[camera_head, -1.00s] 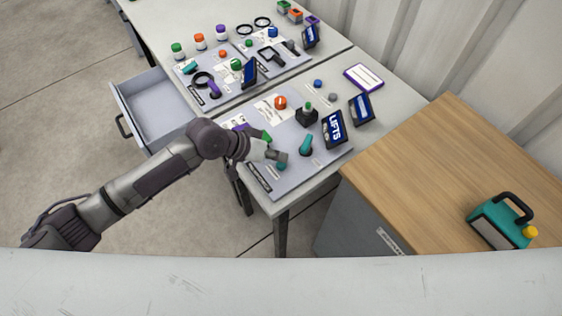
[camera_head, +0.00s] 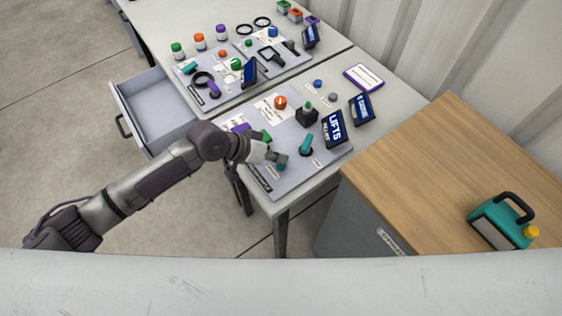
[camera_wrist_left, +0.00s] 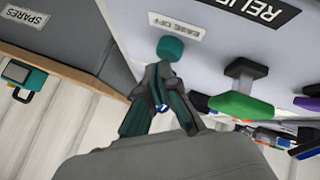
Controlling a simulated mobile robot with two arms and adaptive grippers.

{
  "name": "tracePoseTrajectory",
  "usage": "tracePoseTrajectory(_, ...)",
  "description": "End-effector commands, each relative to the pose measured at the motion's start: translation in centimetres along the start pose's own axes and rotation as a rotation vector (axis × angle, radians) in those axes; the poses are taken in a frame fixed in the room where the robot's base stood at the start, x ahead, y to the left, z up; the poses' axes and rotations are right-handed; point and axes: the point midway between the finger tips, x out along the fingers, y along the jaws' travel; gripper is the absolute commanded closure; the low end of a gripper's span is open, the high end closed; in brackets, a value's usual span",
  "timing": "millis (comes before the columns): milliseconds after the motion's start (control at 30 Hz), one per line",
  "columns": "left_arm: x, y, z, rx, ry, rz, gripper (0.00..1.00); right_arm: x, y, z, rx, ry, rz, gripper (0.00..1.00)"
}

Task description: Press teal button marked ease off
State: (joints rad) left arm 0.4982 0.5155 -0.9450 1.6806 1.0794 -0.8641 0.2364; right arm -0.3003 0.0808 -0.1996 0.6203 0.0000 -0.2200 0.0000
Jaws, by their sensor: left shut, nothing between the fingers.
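The teal button (camera_wrist_left: 170,48) is a round cap on the grey panel (camera_head: 277,184), beside a label reading "EASE OFF" (camera_wrist_left: 177,26) in the left wrist view. In the head view the button (camera_head: 281,168) shows only in part, at the panel's near edge, below my fingertips. My left gripper (camera_head: 282,160) is shut and empty. In the left wrist view its fingertips (camera_wrist_left: 161,69) are close beside the button; I cannot tell whether they touch it. My right gripper is not in view.
A teal lever (camera_head: 306,144), a green-topped black control (camera_head: 307,115) and a "LIFTS" display (camera_head: 334,130) stand nearby on the panel. An open drawer (camera_head: 152,105) lies left; a wooden-topped cabinet (camera_head: 440,160) stands right.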

Motion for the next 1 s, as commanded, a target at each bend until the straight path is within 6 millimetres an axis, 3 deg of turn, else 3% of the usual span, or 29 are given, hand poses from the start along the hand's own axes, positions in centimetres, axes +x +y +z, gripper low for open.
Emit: tracePoseTrajectory(1000,0.68,-0.47,0.56,-0.001,-0.002,0.0,1.0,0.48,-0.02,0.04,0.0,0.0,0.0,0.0)
